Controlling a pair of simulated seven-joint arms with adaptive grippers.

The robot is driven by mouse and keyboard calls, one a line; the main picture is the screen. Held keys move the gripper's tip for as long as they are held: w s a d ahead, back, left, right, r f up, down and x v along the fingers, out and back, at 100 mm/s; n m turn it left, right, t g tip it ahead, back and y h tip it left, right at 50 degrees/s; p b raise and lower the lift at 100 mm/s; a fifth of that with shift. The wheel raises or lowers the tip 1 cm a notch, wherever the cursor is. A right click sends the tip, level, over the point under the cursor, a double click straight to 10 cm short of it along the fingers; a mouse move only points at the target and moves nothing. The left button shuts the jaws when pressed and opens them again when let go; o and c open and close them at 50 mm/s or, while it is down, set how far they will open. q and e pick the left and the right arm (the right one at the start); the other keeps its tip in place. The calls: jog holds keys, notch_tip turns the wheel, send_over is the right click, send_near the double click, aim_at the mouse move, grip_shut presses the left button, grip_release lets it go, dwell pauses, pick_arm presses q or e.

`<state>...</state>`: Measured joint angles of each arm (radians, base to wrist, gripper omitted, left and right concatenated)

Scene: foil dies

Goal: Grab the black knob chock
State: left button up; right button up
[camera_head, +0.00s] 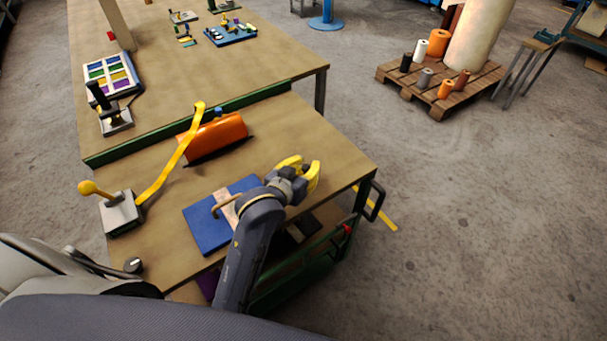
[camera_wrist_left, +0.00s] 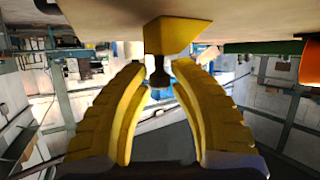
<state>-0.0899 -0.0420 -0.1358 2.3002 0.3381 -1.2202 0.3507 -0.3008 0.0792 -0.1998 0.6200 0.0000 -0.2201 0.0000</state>
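A yellow wedge-like block (camera_wrist_left: 176,36) with a black knob (camera_wrist_left: 159,76) shows in the left wrist view, against the table surface that fills the top of that picture. It looks like the black knob chock. My left gripper (camera_wrist_left: 160,68) is open, its two yellow curved fingers on either side of the knob, with narrow gaps visible. In the head view my left gripper (camera_head: 303,172) is over the right part of the near table; I cannot separate the chock from the yellow fingers there. My right gripper is not in view.
A blue pad (camera_head: 205,231) with a handled plate lies left of my left forearm. A lever with a yellow knob (camera_head: 90,188) stands at left with a yellow strip. A black handle (camera_head: 376,201) sticks out at the table's right edge.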

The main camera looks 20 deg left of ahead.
pick_arm(q)
grip_shut()
jog(key=shift+r, duration=0.1)
